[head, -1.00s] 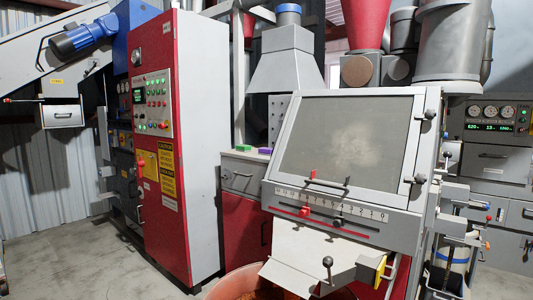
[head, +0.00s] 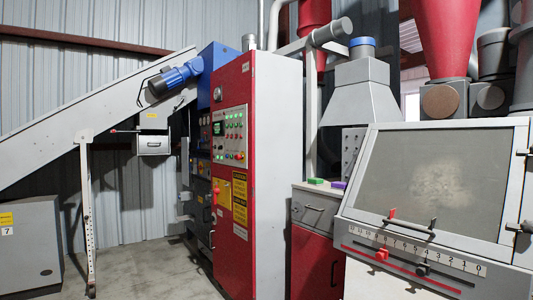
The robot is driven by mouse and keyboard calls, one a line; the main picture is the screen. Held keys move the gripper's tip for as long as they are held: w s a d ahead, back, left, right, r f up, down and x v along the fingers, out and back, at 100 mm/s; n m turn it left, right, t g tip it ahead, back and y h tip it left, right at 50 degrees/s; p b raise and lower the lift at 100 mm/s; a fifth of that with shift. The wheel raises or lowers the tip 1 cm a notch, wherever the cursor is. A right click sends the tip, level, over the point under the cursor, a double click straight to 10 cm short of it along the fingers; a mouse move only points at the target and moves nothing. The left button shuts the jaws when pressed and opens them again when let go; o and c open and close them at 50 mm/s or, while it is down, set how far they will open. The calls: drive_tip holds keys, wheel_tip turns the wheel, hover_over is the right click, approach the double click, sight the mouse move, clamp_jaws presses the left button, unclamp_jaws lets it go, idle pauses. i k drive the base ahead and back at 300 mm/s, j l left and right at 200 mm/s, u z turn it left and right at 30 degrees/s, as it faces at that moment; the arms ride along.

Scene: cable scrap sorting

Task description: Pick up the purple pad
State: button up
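A small purple pad (head: 339,185) lies on top of the grey drawer cabinet (head: 313,196), between the tall red control cabinet and the machine with the dusty window. A green pad (head: 316,181) lies just to its left on the same top. Only a small part of the purple pad shows beside the window machine's frame. My gripper is not in the head view.
The tall red and white control cabinet (head: 275,170) stands left of the drawer cabinet. The window machine (head: 350,215) stands close on its right. A conveyor (head: 80,140) and a grey box (head: 30,245) are at left. Concrete floor (head: 135,270) is free at lower left.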

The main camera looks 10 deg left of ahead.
sight(341, 185)
drive_tip(key=i+j+u, duration=0.8)
drive_tip(key=i+u, duration=0.4)
drive_tip(key=i+j, duration=0.15)
drive_tip(key=i, duration=0.6)
drive_tip(key=i+j, duration=0.15)
drive_tip(key=i, duration=0.55)
drive_tip(key=i+z, duration=0.45)
drive_tip(key=i+j+z, duration=0.15)
drive_tip(key=i+z, duration=0.25)
drive_tip(key=i, duration=0.25)
drive_tip(key=i+j+z, duration=0.3)
drive_tip(key=i+z, duration=0.15)
drive_tip(key=i, duration=0.1)
